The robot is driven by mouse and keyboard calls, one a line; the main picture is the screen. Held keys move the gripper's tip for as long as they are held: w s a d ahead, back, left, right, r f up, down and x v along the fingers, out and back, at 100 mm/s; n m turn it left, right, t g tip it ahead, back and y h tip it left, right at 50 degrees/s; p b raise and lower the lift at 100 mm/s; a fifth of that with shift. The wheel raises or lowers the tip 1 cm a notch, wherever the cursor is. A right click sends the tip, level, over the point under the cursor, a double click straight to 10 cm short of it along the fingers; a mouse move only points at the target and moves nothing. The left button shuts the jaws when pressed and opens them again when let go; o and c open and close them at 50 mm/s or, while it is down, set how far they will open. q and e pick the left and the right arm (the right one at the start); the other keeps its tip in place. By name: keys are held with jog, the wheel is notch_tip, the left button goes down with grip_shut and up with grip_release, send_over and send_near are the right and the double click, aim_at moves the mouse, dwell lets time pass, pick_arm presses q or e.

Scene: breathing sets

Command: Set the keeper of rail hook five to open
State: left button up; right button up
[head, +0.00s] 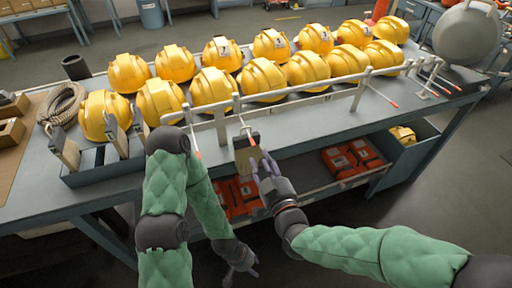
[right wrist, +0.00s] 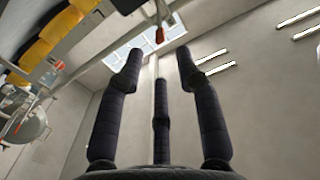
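A white rail (head: 300,93) with several orange-tipped hooks runs along the front of the helmets. I see no numbers on the hooks, so I cannot tell which is five. One hook (head: 249,135) near the middle has an orange tip above a dark-topped tan block (head: 247,146). My right gripper (head: 266,164) is just right of this block, with fingers pointing up. In the right wrist view its three fingers (right wrist: 160,75) are spread and empty, and an orange tip (right wrist: 159,35) shows beyond them. My left gripper (head: 245,266) hangs low in front of the bench, its fingers too small to judge.
Two rows of yellow helmets (head: 212,87) fill the bench top behind the rail. Tan blocks stand in a grey rack (head: 85,178) at left, near coiled rope (head: 62,104). Red packs (head: 350,158) lie on the shelf below. A grey round vessel (head: 467,36) stands at right.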

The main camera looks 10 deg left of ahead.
aim_at(254, 145)
jog(key=shift+b+x, duration=0.3)
jog(key=shift+x, duration=2.9)
grip_shut()
jog(key=shift+r, duration=0.1)
